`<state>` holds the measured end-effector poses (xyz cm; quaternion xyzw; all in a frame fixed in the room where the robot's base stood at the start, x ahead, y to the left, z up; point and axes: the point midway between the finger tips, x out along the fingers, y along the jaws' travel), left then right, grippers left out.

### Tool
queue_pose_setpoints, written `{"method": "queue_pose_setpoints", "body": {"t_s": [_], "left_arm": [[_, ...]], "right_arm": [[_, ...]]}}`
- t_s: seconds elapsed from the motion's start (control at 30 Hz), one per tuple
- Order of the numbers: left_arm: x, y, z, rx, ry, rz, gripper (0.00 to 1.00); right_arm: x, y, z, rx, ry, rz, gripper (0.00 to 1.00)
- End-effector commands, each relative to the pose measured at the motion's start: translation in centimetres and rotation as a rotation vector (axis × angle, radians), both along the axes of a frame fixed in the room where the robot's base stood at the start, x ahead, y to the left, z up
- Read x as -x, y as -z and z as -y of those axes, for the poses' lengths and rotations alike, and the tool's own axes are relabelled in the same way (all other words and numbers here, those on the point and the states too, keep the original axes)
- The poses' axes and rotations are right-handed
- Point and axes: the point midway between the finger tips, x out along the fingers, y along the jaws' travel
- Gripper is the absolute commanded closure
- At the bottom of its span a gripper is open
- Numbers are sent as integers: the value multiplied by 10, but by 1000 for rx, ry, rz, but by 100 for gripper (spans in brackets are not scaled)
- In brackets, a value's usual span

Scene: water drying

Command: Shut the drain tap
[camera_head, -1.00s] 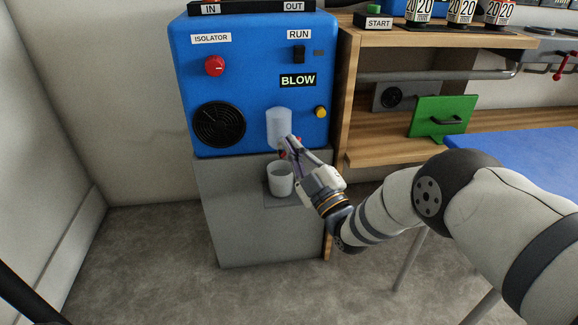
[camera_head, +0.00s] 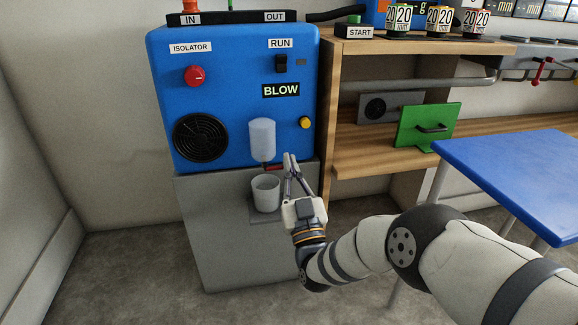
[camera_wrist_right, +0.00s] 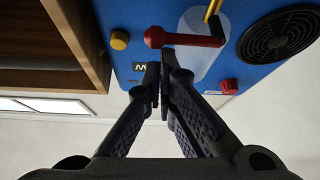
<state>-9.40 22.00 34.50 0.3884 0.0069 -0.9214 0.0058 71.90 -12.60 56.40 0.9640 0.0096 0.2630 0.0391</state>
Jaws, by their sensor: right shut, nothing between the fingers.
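The drain tap is a red lever (camera_head: 275,167) under the clear bowl (camera_head: 262,139) on the front of the blue dryer cabinet (camera_head: 225,70). In the right wrist view, the red lever (camera_wrist_right: 190,39) lies crosswise to the brass-coloured spout (camera_wrist_right: 212,12), with its thick knob end toward the left. My right gripper (camera_head: 290,158) is shut and empty, its fingertips just right of the lever in the head view. In the wrist view, the gripper (camera_wrist_right: 158,75) shows with its fingertips near the knob; I cannot tell if they touch. My left gripper is out of view.
A pale cup (camera_head: 266,194) stands below the bowl on a small ledge. A yellow button (camera_head: 305,123) and a red isolator knob (camera_head: 194,76) are on the cabinet. A wooden shelf unit (camera_head: 330,110) stands close on the right, with a blue table (camera_head: 510,170) beyond.

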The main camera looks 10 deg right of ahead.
Motion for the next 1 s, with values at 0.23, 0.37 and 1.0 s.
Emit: {"method": "queue_pose_setpoints", "body": {"t_s": [0.23, 0.37, 1.0], "left_arm": [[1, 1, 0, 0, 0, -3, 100], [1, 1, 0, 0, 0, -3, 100], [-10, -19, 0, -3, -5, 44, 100]], "right_arm": [[0, 2, 1, 1, 0, 0, 100], [0, 3, 1, 2, 0, 0, 100], [-4, -46, 7, 3, 0, 10, 100]]}}
